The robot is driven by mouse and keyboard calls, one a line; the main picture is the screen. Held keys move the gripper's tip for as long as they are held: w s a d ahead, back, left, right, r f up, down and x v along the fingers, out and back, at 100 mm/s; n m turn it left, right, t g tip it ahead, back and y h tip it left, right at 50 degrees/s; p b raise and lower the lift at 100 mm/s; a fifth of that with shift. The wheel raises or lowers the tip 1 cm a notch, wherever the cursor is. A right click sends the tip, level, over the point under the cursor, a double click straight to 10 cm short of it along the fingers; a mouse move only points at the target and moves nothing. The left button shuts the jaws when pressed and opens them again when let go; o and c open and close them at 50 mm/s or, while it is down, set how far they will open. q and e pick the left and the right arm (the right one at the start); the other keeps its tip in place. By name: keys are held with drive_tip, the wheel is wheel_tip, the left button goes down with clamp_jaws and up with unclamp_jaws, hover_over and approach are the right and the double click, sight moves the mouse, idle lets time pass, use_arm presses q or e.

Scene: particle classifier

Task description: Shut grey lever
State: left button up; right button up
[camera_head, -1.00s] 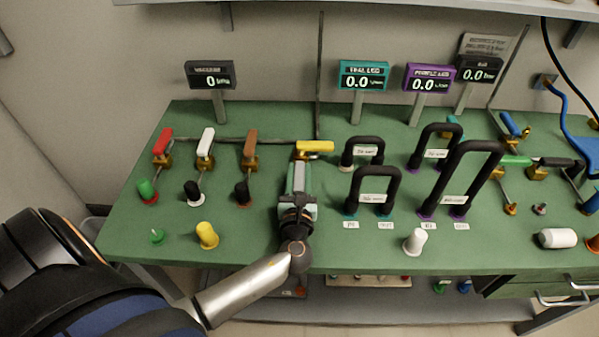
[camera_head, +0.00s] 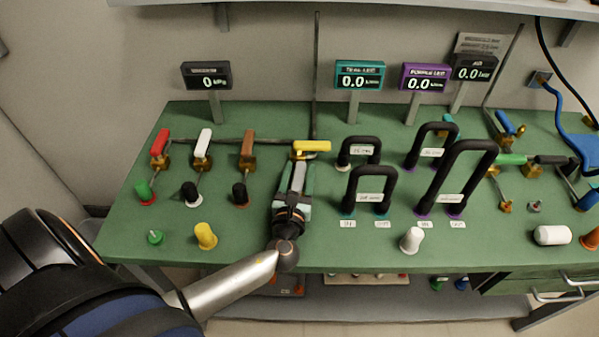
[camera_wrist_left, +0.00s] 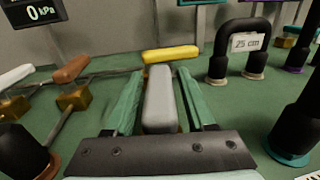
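The grey lever (camera_head: 297,176) lies lengthwise in front of the yellow lever (camera_head: 312,147) on the green bench. In the left wrist view the grey lever (camera_wrist_left: 160,98) points away from me toward the yellow lever (camera_wrist_left: 170,54). My left gripper (camera_head: 295,180) reaches over it from the front. Its two green fingers (camera_wrist_left: 160,88) stand one on each side of the grey lever, with narrow gaps near the tips, so it looks open around the lever. The lever's base and valve are hidden by the lever and gripper. My right gripper is not in view.
Red (camera_head: 160,141), white (camera_head: 203,140) and brown (camera_head: 248,141) levers stand to the left. Black hose loops (camera_head: 372,172) stand close on the right. Displays line the back.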

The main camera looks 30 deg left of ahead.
use_arm(q)
drive_tip(key=shift+o, duration=0.4)
drive_tip(key=shift+s+d, duration=0.1)
drive_tip(key=shift+s, duration=0.05)
drive_tip(key=shift+s+d+f, duration=0.1)
drive_tip(key=shift+s+d, duration=0.05)
drive_tip(key=shift+s, duration=0.15)
drive_tip(key=v, duration=1.1)
drive_tip(key=shift+s+b, duration=0.3)
drive_tip(key=shift+b, duration=0.1)
drive_tip(key=shift+d, duration=0.1)
